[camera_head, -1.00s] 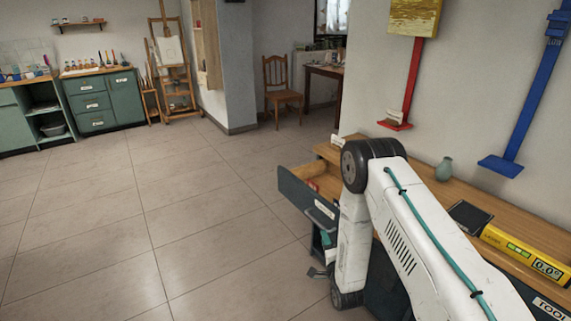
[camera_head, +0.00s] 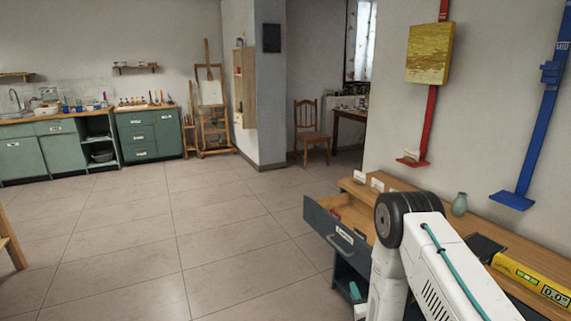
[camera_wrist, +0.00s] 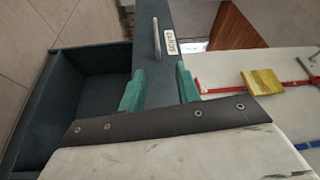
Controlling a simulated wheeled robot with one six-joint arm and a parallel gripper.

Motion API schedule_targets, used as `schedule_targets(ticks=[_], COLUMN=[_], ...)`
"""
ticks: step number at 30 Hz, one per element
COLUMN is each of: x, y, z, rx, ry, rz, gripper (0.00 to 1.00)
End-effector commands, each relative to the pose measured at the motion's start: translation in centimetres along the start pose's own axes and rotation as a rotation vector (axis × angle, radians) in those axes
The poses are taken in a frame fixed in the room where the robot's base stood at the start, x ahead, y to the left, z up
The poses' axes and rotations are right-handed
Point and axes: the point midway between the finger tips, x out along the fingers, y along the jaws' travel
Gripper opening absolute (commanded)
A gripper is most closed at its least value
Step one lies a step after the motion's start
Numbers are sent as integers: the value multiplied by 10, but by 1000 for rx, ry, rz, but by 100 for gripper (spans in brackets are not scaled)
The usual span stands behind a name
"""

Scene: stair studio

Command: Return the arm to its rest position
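My white arm with a teal cable stands at the lower right of the head view. My gripper (camera_wrist: 160,90) shows in the wrist view with two teal fingers apart and nothing between them. In the head view only a bit of teal shows low beside the arm, and the fingertips cannot be made out. An open drawer (camera_head: 334,229) with a dark blue-grey front, a handle and a label sticks out of the bench left of my arm. In the wrist view a labelled drawer front with a handle (camera_wrist: 156,38) lies beyond the fingers; I cannot tell whether they touch.
The wooden bench (camera_head: 405,188) holds a small green vase (camera_head: 460,204) and a yellow level (camera_head: 535,280). A red rail (camera_head: 427,125) with a yellow block (camera_head: 430,53) and a blue rail (camera_head: 535,130) are on the wall.

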Motion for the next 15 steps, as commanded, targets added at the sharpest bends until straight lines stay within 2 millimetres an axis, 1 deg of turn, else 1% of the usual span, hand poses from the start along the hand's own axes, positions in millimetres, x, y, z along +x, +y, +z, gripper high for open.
schedule_targets(ticks=[1,8,11,15], x=[0,-2,-7,-21], y=[1,26,41,68], z=[2,16,19,22], rx=[-25,-117,-159,-232], ry=[-3,-44,-67,-115], rz=[6,130,203,343], gripper=[33,33,33,33])
